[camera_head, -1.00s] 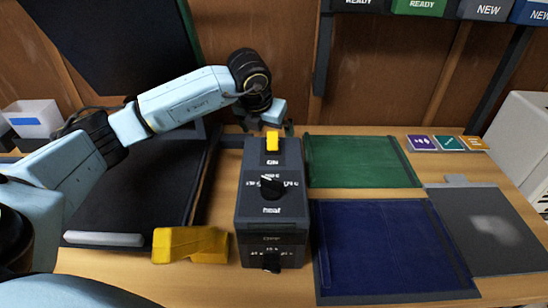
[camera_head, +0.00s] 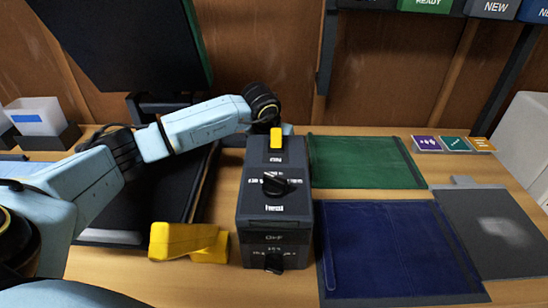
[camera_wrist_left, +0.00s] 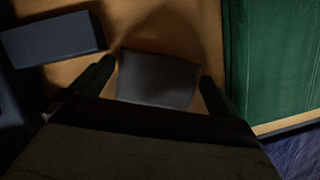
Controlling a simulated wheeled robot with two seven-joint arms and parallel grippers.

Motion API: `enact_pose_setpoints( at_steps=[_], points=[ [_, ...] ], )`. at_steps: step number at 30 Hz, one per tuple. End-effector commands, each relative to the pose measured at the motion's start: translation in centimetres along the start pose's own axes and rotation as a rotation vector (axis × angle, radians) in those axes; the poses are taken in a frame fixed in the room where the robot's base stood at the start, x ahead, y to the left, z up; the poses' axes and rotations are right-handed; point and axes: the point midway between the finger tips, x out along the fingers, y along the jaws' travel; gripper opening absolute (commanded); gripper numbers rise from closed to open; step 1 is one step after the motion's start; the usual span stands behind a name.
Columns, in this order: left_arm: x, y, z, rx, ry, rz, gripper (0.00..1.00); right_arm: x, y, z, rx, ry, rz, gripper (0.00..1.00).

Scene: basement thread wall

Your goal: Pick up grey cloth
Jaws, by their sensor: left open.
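A dark grey, roughly rectangular piece (camera_wrist_left: 158,80), which looks like the grey cloth, lies on the wooden table in the left wrist view. My left gripper (camera_wrist_left: 156,73) is open, with one finger on each side of this piece. I cannot tell whether the fingers touch it. In the head view the left wrist is just behind the dark control box (camera_head: 273,215), which hides the fingers and the grey piece. My right gripper is not in view.
A green cloth (camera_head: 365,162) and a blue cloth (camera_head: 395,245) lie right of the box. A grey mat (camera_head: 490,258) with a pale patch is farther right. A yellow block (camera_head: 188,242) and a black press (camera_head: 125,205) are left of the box.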

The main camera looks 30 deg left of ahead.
Motion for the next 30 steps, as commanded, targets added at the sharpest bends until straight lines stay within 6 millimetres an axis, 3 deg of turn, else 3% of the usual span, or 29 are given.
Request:
enact_pose_setpoints(
  at_steps=[1, 9, 17, 30],
  points=[
    [0.0, 0.0, 0.0, 0.000, 0.000, 0.000, 0.97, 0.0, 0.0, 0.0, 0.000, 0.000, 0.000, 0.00],
    [-0.1, 0.0, 0.0, -0.001, 0.000, 0.000, 0.65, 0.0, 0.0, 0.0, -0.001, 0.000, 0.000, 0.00],
    [-0.7, 0.0, 0.3, -0.001, -0.002, -0.001, 0.65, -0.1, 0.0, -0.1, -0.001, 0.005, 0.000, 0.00],
    [-8.1, 0.0, 3.4, -0.001, -0.003, -0.001, 0.65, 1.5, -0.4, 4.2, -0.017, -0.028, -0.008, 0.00]
  ],
)
